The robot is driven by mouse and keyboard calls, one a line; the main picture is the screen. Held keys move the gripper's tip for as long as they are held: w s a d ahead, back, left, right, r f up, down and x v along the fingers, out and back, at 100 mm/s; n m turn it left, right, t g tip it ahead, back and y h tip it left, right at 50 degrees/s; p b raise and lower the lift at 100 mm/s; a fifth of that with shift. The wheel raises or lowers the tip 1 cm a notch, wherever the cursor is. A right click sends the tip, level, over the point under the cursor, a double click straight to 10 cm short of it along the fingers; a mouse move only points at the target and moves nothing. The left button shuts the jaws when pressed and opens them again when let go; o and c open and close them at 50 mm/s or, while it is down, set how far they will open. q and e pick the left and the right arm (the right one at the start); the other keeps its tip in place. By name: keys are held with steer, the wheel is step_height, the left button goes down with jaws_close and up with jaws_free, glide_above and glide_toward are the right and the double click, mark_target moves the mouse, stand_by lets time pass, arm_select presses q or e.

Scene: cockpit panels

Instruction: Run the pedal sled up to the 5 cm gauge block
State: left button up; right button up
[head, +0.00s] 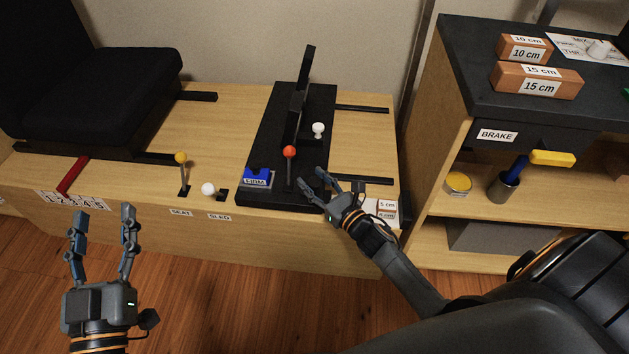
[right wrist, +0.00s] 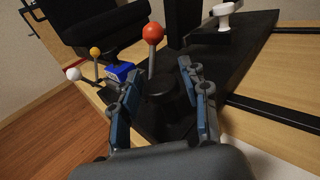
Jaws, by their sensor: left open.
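The pedal sled (head: 268,142) is a black plate on dark rails, with an upright black pedal (head: 298,100) and a red-knobbed lever (head: 289,153). The 5 cm gauge block (head: 387,205) is a small orange block with white labels at the platform's front right, apart from the sled. The white SLED knob (head: 208,189) stands at the front edge left of the sled. My right gripper (head: 311,177) is open and empty over the sled's front right, close to the red-knobbed lever; the right wrist view shows the red knob (right wrist: 152,33) beyond its fingers. My left gripper (head: 101,212) is open and empty over the floor.
A yellow SEAT knob (head: 181,158) stands beside the black seat (head: 100,95). A blue labelled piece (head: 258,178) sits on the sled's front left corner. A cabinet at right bears the 10 cm (head: 523,47) and 15 cm (head: 537,80) blocks.

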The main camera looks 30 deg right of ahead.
jaws_close()
arm_select(q)
steer(key=r+t, duration=0.1)
steer(key=s+r+t+h+b, duration=0.1)
steer(key=r, duration=0.1)
steer(key=shift+r, duration=0.3)
arm_select(e)
steer(key=s+d, duration=0.8)
steer(key=d, duration=0.4)
steer(key=shift+o, duration=0.4)
jaws_free()
steer(key=shift+d, duration=0.1)
arm_select(q)
steer(key=shift+s+d, duration=0.1)
steer(key=shift+d, duration=0.1)
arm_select(e)
steer(key=o, duration=0.4)
steer(key=shift+s, duration=0.1)
arm_select(q)
steer(key=shift+a, duration=0.1)
